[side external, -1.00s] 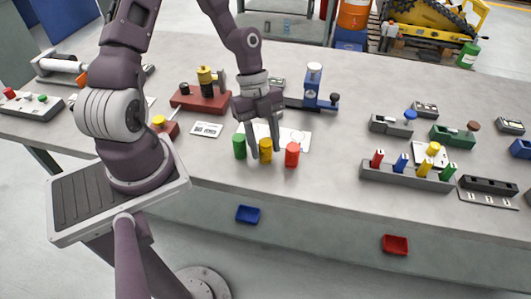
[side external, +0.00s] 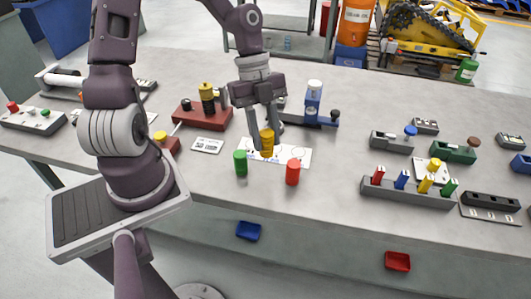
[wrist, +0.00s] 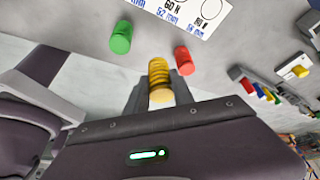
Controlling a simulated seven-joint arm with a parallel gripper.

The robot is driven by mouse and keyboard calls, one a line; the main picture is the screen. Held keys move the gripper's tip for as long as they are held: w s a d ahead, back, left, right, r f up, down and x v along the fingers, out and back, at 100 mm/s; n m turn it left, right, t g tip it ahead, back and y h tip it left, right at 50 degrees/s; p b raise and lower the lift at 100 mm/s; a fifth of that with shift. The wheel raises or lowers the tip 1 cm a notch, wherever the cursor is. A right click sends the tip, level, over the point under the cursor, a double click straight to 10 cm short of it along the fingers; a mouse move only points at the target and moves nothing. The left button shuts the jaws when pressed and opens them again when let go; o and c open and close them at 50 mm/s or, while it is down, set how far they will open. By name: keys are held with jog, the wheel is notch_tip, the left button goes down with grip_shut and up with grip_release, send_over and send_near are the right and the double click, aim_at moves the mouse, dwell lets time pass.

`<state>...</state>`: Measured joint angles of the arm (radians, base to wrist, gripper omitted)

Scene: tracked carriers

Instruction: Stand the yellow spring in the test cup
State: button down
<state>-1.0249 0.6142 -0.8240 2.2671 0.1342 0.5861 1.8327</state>
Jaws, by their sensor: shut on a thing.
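The yellow spring (side external: 267,141) is between the fingers of my gripper (side external: 265,149), which is shut on it. It is upright and appears held above the white printed card. In the wrist view the coiled yellow spring (wrist: 159,82) shows between the two fingers. A green spring (side external: 240,162) stands to its left and a red spring (side external: 292,171) to its right, both on the table. A blue stand with a white-topped post (side external: 313,98) is behind, to the right. I cannot tell which part is the test cup.
The white card (side external: 297,155) with circles and force labels lies under my gripper. A red fixture (side external: 199,114) stands at the left back. A grey rack (side external: 408,190) with coloured pegs is at the right. Bare table lies between card and rack.

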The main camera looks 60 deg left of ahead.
jog(key=shift+w+a+f+n+t, duration=0.25)
jog(key=shift+w+a+f+n, duration=0.35)
jog(key=shift+w+a, duration=1.45)
jog(key=shift+w+a+f+n+t, duration=0.35)
jog(key=shift+w+a+n, duration=0.5)
jog(key=shift+w+a, duration=1.2)
jog(key=shift+w+a+f+n+t, duration=0.2)
jog(key=shift+w+a+f+n, duration=0.75)
jog(key=shift+a, duration=1.85)
jog(key=shift+w+f, duration=0.15)
jog(key=shift+f, duration=0.7)
jog(key=shift+w+f, duration=0.15)
jog(key=shift+f, duration=0.65)
jog(key=c, duration=0.5)
grip_release()
jog(key=shift+r, duration=3.55)
